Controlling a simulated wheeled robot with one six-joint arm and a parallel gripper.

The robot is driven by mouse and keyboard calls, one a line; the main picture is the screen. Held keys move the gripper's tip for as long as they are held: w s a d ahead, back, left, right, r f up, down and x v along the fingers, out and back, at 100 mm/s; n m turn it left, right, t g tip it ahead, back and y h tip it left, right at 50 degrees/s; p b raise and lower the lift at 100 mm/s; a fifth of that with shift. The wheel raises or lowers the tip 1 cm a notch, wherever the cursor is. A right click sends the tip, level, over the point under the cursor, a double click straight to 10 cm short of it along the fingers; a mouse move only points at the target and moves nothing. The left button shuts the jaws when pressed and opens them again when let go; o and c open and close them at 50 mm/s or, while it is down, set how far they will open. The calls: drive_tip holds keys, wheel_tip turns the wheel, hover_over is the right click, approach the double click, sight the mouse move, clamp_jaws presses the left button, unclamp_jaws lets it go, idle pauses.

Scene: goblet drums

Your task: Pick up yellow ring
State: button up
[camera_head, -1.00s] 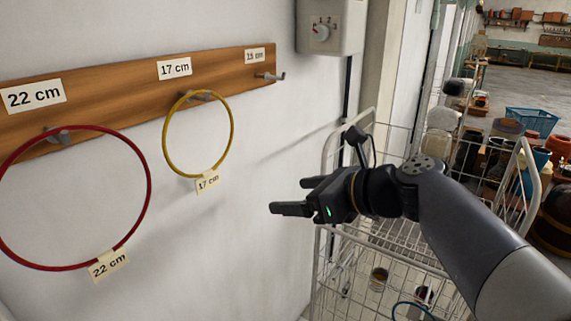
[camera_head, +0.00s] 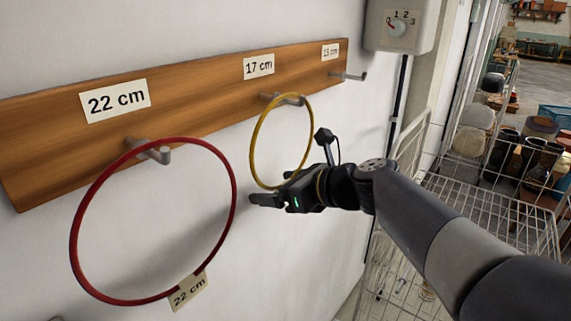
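The thin yellow ring (camera_head: 252,152) hangs from the middle peg of a wooden rack on the wall, under a "17 cm" label (camera_head: 258,66). My gripper (camera_head: 268,188) is at the ring's lower end, reaching in from the right. Its two fingers look apart, one above the other, with the bottom of the ring near or between them. I cannot tell whether they touch it. The ring's own tag is hidden behind the gripper.
A larger red ring (camera_head: 72,240) hangs from the left peg of the wooden rack (camera_head: 200,80). The right peg (camera_head: 350,76) is empty. A grey dial box (camera_head: 402,25) is on the wall. A wire cart (camera_head: 490,215) stands at right, under my arm.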

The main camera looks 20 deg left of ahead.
drive_tip(key=c, duration=1)
drive_tip(key=shift+c, duration=0.4)
drive_tip(key=shift+d+r, duration=0.1)
drive_tip(key=shift+r, duration=0.05)
wheel_tip(320, 180, up, 7)
drive_tip(key=s+d+b, duration=0.1)
drive_tip(key=s+d, duration=0.3)
drive_tip(key=d, duration=0.5)
drive_tip(key=s+d+b, duration=0.1)
drive_tip(key=s+d, duration=0.2)
drive_tip(key=d, duration=0.6)
drive_tip(key=shift+s+d, duration=0.2)
drive_tip(key=shift+s, duration=0.15)
